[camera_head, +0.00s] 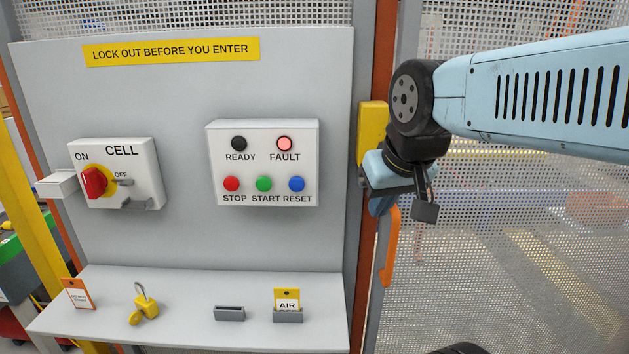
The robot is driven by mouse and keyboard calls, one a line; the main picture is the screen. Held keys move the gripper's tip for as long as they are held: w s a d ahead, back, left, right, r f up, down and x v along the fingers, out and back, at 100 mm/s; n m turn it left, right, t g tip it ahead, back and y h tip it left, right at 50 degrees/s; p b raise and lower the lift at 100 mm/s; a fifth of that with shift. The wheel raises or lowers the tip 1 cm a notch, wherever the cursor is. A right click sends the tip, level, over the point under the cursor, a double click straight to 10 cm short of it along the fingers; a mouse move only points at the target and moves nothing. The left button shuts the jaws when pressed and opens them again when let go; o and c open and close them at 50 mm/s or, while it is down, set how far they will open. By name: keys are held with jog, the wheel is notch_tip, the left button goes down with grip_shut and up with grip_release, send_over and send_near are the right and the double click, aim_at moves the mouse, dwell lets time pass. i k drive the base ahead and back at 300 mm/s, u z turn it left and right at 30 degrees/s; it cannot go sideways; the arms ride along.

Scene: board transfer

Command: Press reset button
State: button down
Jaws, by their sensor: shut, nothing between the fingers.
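The blue RESET button (296,184) is at the lower right of the white control box (262,211) on the grey panel. A red STOP button (231,184) and a green START button (264,184) are left of it. The FAULT lamp (284,143) looks lit pink-red; the READY lamp (239,143) is dark. My gripper (381,206) is shut and empty, right of the control box near the panel's right edge, apart from the buttons.
A yellow box (372,130) on the post and an orange handle (389,248) are close to my gripper. A red CELL switch (95,182) is at left. The shelf (190,335) holds a yellow padlock (144,306) and an AIR tag (287,300). Mesh fence stands right.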

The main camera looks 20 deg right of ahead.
aim_at(296, 183)
jog(key=u, duration=1.2)
jog(key=i, duration=0.1)
jog(key=z, duration=2.7)
jog(key=k, duration=1.6)
jog(key=u, duration=0.45)
